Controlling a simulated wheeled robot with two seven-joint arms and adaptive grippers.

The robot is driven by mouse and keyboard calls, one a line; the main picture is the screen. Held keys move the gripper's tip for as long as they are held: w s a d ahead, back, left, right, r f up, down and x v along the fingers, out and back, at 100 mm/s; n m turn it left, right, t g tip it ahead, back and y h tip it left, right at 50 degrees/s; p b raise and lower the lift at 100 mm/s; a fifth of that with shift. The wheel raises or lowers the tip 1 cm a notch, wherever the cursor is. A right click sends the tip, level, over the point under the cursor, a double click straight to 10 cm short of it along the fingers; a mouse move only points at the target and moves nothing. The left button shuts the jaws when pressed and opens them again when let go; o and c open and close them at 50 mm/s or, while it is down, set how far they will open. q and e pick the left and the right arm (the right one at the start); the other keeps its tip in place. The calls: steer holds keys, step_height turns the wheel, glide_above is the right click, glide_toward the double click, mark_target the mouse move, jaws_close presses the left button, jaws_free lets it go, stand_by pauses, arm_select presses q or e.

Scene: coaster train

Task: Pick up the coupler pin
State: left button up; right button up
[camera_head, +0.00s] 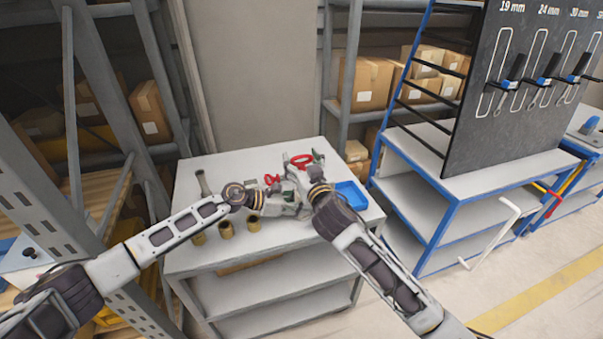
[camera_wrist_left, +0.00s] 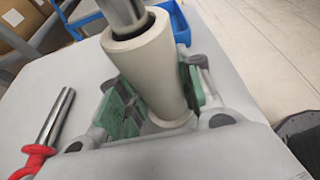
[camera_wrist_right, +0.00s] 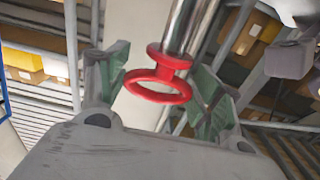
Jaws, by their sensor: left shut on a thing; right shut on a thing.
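A coupler pin (camera_wrist_right: 180,30), a bright metal shaft with a red ring, stands between the green-padded fingers of my right gripper (camera_wrist_right: 160,100), which is shut on it. Its red ring (camera_head: 301,160) shows above the table in the head view. My left gripper (camera_wrist_left: 155,95) is shut on a beige tapered sleeve (camera_wrist_left: 145,60). A metal shaft (camera_wrist_left: 122,12) is at the sleeve's open top; I cannot tell how far in it is. Another red-ringed pin (camera_wrist_left: 55,115) lies on the table; its ring shows in the head view (camera_head: 272,178). The grippers are close together and partly hide each other.
The grey table (camera_head: 310,232) has several brown bushings (camera_head: 226,229) along its front and a grey flared part (camera_head: 202,184) at left. A blue tray (camera_head: 351,194) is at right. A blue-framed bench with a tool board (camera_head: 530,110) stands farther right.

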mark_target(301, 157)
steer(key=shift+r, duration=1.6)
arm_select(q)
steer(key=o, duration=1.1)
arm_select(e)
steer(key=shift+f, duration=0.1)
arm_select(q)
steer(key=shift+o, duration=0.2)
steer(key=shift+a, duration=0.1)
steer(key=shift+v, duration=5.45)
steer(key=shift+s+a+r, duration=0.15)
steer(key=shift+a+r, duration=0.1)
steer(key=shift+a, duration=0.15)
steer(key=shift+r, duration=0.1)
